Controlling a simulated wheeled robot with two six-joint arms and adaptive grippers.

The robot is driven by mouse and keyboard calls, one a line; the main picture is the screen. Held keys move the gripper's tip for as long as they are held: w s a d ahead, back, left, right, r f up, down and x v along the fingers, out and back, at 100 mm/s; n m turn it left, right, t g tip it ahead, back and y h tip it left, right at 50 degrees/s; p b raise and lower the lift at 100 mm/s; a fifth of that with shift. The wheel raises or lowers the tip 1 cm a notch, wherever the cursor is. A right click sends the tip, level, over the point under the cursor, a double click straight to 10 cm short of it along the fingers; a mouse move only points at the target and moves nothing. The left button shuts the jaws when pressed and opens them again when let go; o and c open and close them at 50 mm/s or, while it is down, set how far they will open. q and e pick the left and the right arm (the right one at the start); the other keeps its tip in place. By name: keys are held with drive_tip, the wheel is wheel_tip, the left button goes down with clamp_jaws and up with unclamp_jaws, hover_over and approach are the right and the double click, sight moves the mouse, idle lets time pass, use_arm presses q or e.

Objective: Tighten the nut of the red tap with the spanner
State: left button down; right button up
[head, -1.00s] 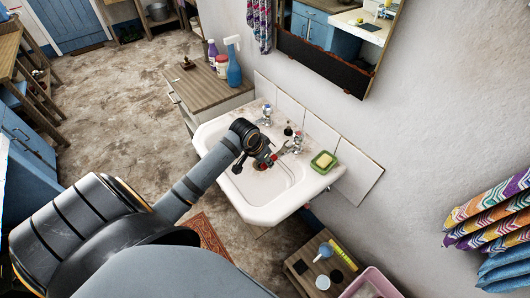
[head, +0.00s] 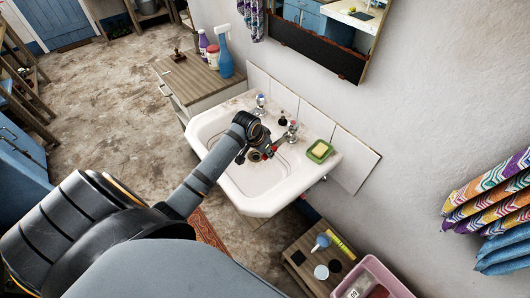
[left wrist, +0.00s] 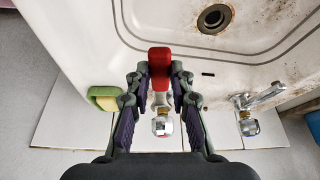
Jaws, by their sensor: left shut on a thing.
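My left gripper (head: 267,153) is over the back right of the white basin, just in front of the right-hand chrome tap (head: 292,128). In the left wrist view its fingers (left wrist: 160,73) are closed on a red piece, which looks like the handle of the spanner (left wrist: 160,58). That tap's chrome head (left wrist: 163,126) shows between the fingers, behind the red piece. The spanner's jaw and the tap's nut are hidden or too small to tell, so I cannot tell whether they touch. My right gripper is not in view.
The second tap (head: 262,102) stands at the basin's back left, with its spout clear in the wrist view. A green soap dish (head: 319,151) with yellow soap sits right of the gripper. A tiled splashback (head: 350,160) and wall close off the back.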

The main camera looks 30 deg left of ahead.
sight(272, 147)
use_arm(q)
drive_tip(key=shift+w+d+f, duration=0.1)
drive_tip(key=shift+w+d, duration=0.05)
drive_tip(key=shift+w, duration=1.55)
drive_tip(key=shift+a+m, duration=0.3)
drive_tip(key=w+a+m+g+h+b, duration=0.1)
drive_tip(key=w+a+m+h+b, duration=0.2)
drive_tip(key=w+a+m+b, duration=0.2)
drive_tip(key=shift+w+a+m+g+b, duration=0.4)
drive_tip(key=shift+a+m+b, duration=0.7)
drive_tip(key=shift+a+m, duration=0.75)
drive_tip(key=shift+d, duration=0.15)
drive_tip(key=shift+s+d+p, duration=0.1)
drive_tip(key=shift+d+p, duration=0.1)
drive_tip(key=shift+p, duration=0.55)
